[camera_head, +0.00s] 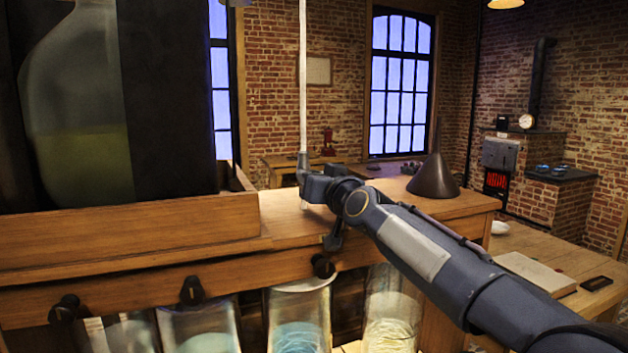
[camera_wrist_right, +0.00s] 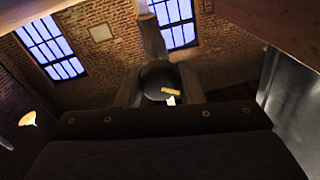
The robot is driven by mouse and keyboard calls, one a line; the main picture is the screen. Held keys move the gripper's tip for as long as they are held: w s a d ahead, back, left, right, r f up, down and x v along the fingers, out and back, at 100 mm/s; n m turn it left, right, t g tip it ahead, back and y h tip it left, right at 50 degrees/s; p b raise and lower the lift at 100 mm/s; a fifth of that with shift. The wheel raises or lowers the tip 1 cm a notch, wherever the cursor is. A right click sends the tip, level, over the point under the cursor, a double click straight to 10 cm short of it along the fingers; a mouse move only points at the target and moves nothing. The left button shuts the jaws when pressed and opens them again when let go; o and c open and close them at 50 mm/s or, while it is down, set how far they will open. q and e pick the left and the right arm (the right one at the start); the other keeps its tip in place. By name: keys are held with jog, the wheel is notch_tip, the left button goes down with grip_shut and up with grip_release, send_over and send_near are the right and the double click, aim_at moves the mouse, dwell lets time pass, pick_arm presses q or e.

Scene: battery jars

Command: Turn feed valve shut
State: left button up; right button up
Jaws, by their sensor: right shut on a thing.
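A pale vertical tube (camera_head: 303,75) comes down to a dark fitting at the back of the wooden bench. My right gripper (camera_head: 312,188) is at the lower end of this tube, with its arm reaching in from the right. In the right wrist view, a dark round knob (camera_wrist_right: 158,76) with a yellow mark sits between the two fingers of my right gripper (camera_wrist_right: 160,88), which are shut on it. It appears to be the feed valve's handle. In the head view the wrist and fingers hide most of the valve. My left gripper is not in view.
A large glass bottle (camera_head: 75,100) of yellowish liquid stands in a wooden tray (camera_head: 130,230) at the left. Black knobs (camera_head: 192,290) line the bench front above glass jars (camera_head: 298,318). A dark funnel (camera_head: 433,177) stands to the right, behind my arm.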

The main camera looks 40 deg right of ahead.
jog(key=m, duration=0.6)
jog(key=shift+f+h+p, duration=0.1)
jog(key=shift+h+p, duration=0.2)
jog(key=shift+h, duration=0.1)
jog(key=m, duration=0.5)
jog(key=shift+p, duration=0.4)
jog(key=shift+f+m+h, duration=0.1)
jog(key=shift+m+h, duration=0.2)
jog(key=shift+m, duration=0.1)
jog(key=o, duration=1)
jog(key=shift+s, duration=0.15)
jog(key=v, duration=0.7)
jog(key=shift+s, duration=0.35)
